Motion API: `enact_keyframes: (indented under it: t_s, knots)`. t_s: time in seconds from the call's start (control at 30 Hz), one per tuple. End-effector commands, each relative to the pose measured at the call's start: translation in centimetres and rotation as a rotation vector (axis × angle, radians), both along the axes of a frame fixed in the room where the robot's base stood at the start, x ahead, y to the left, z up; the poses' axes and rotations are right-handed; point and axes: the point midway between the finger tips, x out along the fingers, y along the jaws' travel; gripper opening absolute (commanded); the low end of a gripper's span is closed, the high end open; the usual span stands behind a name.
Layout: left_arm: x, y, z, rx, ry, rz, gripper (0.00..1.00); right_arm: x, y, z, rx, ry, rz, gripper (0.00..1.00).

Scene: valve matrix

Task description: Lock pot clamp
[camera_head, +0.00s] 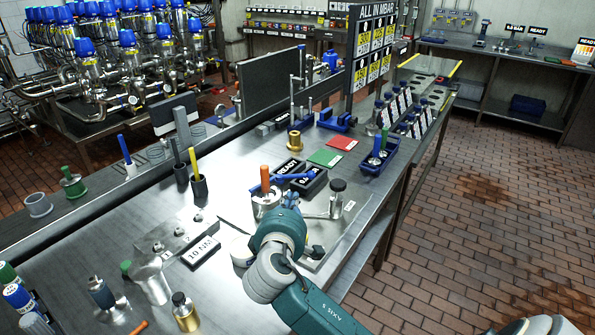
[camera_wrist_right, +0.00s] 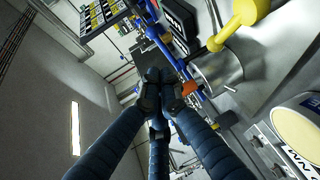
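A short metal pot (camera_head: 266,206) stands on a steel plate on the bench, with an upright orange handle (camera_head: 265,180) and a blue lever (camera_head: 285,180) by its top. I cannot tell the clamp's exact position. My right gripper (camera_head: 291,198) is just right of the pot, its blue fingers pointing away from the head camera. In the right wrist view its fingers (camera_wrist_right: 160,86) are drawn together at the tips, with nothing clearly held. An orange part (camera_wrist_right: 189,88) lies just right of the tips there, apparently apart from them. My left gripper is not in view.
A dark-capped metal post (camera_head: 337,198) stands right of the right gripper. Black label blocks (camera_head: 302,178) sit behind it. Green (camera_head: 325,157) and red (camera_head: 342,142) pads lie farther back. A cylinder with a yellow handle (camera_wrist_right: 237,25) shows in the wrist view.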

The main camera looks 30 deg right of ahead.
Motion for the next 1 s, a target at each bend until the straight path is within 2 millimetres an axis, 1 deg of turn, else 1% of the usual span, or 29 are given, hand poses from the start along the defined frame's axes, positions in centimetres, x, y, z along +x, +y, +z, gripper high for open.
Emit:
enact_keyframes:
  t_s: [0.07,0.13,0.33,0.43,0.57,0.7,0.8,0.87,1.0]
  knots:
    - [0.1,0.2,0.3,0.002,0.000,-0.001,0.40,0.5,-0.4,0.0,-0.002,0.001,-0.001,0.00]
    - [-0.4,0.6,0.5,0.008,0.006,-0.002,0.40,1.2,-1.1,-0.1,-0.004,0.002,-0.002,0.00]
    - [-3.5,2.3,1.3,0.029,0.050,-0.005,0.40,4.3,-3.8,-0.8,-0.005,0.003,-0.003,0.00]
    - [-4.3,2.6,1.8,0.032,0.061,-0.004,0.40,6.0,-5.2,-1.3,-0.004,0.002,-0.002,0.00]
    - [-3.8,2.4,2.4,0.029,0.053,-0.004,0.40,7.9,-6.7,-1.8,-0.003,0.002,-0.001,0.00]
    - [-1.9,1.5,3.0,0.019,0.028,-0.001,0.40,9.3,-8.0,-2.3,-0.002,0.003,-0.001,0.00]
    - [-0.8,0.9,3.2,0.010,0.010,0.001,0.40,9.9,-8.4,-2.6,-0.001,0.002,-0.001,0.00]
    - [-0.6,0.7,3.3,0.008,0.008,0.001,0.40,10.2,-8.6,-2.7,-0.001,0.002,0.000,0.00]
    - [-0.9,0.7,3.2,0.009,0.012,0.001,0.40,10.3,-8.7,-2.8,-0.001,0.002,0.001,0.00]
